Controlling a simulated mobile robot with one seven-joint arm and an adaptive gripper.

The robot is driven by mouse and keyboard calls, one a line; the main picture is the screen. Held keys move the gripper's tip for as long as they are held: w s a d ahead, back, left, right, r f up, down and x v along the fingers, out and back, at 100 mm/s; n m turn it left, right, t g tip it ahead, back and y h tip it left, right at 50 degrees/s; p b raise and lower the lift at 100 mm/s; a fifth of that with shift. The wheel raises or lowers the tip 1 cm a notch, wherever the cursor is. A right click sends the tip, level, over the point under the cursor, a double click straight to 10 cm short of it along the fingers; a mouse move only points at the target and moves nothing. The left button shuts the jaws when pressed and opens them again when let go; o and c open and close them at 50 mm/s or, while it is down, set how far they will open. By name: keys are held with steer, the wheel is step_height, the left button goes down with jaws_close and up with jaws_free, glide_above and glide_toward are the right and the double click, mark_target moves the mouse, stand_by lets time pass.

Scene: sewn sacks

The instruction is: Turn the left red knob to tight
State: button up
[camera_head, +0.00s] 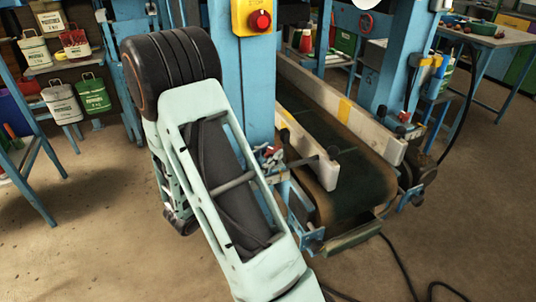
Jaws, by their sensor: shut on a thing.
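A small red knob (270,152) shows at the near left side of the conveyor, just right of my pale green arm. It is small and partly blocked, so its setting cannot be read. Another small red part (400,130) sits on the right-hand rail. My arm bends at a black ribbed joint and runs down again behind its own front link.
The conveyor (345,190) has pale side rails and a dark belt. A blue post (255,95) carries a yellow box with a red button (260,21). Shelves with sacks (62,102) stand at left. A workbench (490,37) is at back right. Black cable (400,262) lies on the floor.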

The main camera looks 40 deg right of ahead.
steer(key=m+g, duration=0.1)
steer(key=g, duration=0.1)
steer(key=shift+w+m+g, duration=0.25)
steer(key=shift+m+g, duration=0.15)
steer(key=shift+w+m+g+p, duration=0.15)
steer(key=shift+m+g+p, duration=0.15)
steer(key=shift+m+g, duration=0.8)
steer(key=shift+w+m+g+p, duration=0.1)
steer(key=shift+m+g+p, duration=0.35)
steer(key=shift+g, duration=1.15)
steer(key=shift+m, duration=0.25)
steer(key=o, duration=1.2)
steer(key=shift+c, duration=0.2)
steer(key=v, duration=1.2)
